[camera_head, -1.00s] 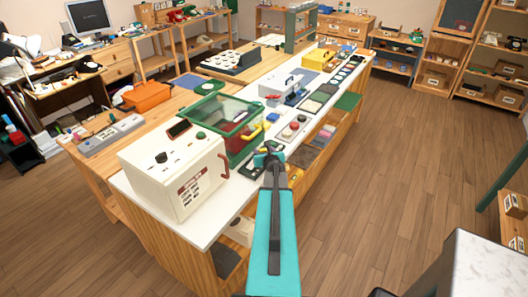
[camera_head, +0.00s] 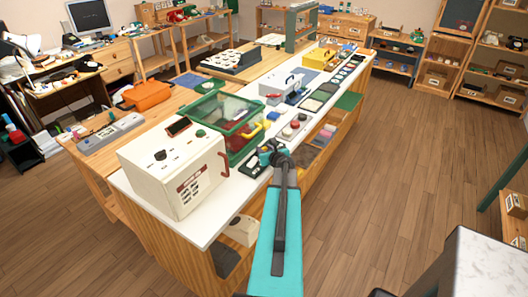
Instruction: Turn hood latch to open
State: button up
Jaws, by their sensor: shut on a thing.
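The green-framed clear hood (camera_head: 222,112) stands on the white counter behind the cream box, and its lid looks down. A yellow curved piece (camera_head: 258,131) is on its right side; I cannot tell whether this is the latch. My gripper (camera_head: 268,151) is at the end of my teal and dark arm, low over the counter just right of the hood's front corner. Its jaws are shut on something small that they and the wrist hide. Its fingertips are too small to see clearly.
A cream box (camera_head: 172,180) with a red handle (camera_head: 223,163) stands left of my gripper. A black pad (camera_head: 252,166) lies close by. A panel with red buttons (camera_head: 291,129) and a white case (camera_head: 283,91) lie farther along the counter (camera_head: 208,232).

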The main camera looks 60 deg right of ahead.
jog(key=n+t+y+b, duration=0.1)
jog(key=n+y, duration=0.1)
jog(key=d+n+t+y+b, duration=0.1)
jog(key=n+y, duration=0.1)
jog(key=shift+s+f+n+y, duration=0.1)
jog(key=shift+s+n+y, duration=0.05)
jog(key=shift+n+y, duration=0.2)
jog(key=shift+d+n+t+y, duration=0.15)
jog(key=shift+n+t+y, duration=0.15)
jog(key=shift+n+y, duration=0.55)
jog(key=shift+n+y+b, duration=0.3)
jog(key=shift+n+y, duration=0.1)
jog(key=shift+y, duration=0.3)
jog(key=o, duration=1)
jog(key=shift+o, duration=0.2)
jog(key=shift+s, duration=0.15)
jog(key=b+v, duration=0.4)
jog(key=v, duration=0.9)
jog(key=shift+s+r, duration=0.2)
jog(key=shift+s, duration=0.1)
